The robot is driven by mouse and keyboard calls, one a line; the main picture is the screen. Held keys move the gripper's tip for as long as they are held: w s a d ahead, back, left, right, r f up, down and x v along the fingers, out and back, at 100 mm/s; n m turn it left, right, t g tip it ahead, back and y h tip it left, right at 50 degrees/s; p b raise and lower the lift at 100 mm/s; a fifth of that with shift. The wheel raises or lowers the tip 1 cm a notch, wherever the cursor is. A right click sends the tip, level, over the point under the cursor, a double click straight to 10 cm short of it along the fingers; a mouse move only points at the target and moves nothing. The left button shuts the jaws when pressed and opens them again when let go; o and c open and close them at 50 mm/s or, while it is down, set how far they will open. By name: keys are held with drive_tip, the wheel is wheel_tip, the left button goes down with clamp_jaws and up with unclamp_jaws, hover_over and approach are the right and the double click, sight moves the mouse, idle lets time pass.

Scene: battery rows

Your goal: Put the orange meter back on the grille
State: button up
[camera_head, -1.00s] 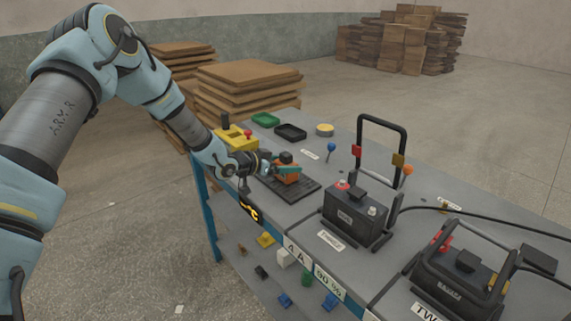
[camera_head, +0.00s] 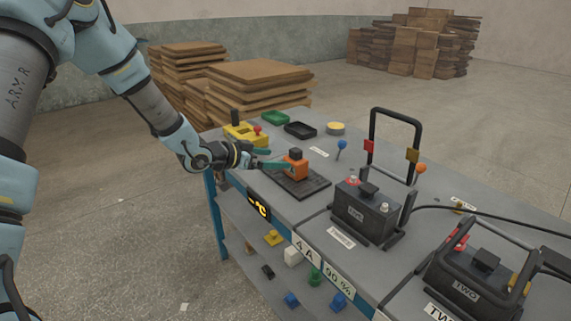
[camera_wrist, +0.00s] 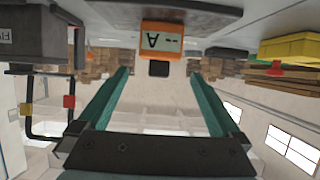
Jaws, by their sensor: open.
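The orange meter (camera_head: 295,167), with a black block on top, stands upright on the dark grille (camera_head: 312,188) at the left part of the bench. My gripper (camera_head: 274,160) is open, just left of the meter, with its teal fingers pointing at it. In the wrist view the scene is upside down; the meter (camera_wrist: 162,27) shows its face with a letter A, centred ahead between the two fingers (camera_wrist: 168,76). Nothing is held between the fingers. The grille's dark edge (camera_wrist: 165,8) shows behind the meter's base.
A yellow box (camera_head: 238,133) with a red knob stands behind my gripper. Green (camera_head: 275,118) and black (camera_head: 300,130) trays lie at the back. The battery (camera_head: 362,215) with a tall black handle stands right of the grille. Small coloured parts lie on the lower shelf.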

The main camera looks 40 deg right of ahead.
drive_tip(key=shift+v, duration=1.35)
drive_tip(key=w+a+n+t+y, duration=0.35)
drive_tip(key=w+a, duration=0.25)
drive_tip(key=a, duration=0.6)
drive_tip(key=w+a+n+t+y, duration=0.3)
drive_tip(key=w+a+n+y, duration=0.15)
drive_tip(key=a, duration=0.65)
drive_tip(key=s+a+r+n+g+y, duration=0.1)
drive_tip(key=s+a+r+n+y, duration=0.15)
drive_tip(key=a, duration=0.75)
drive_tip(key=s+a+r+n+g+y, duration=0.15)
drive_tip(key=s+a+n, duration=0.25)
drive_tip(key=a, duration=0.6)
drive_tip(key=s+a+n+g+y, duration=0.1)
drive_tip(key=s+a+n, duration=0.2)
drive_tip(key=s+a, duration=0.2)
drive_tip(key=shift+s+r+g, duration=0.3)
drive_tip(key=shift+s+r, duration=0.1)
drive_tip(key=shift+s, duration=0.7)
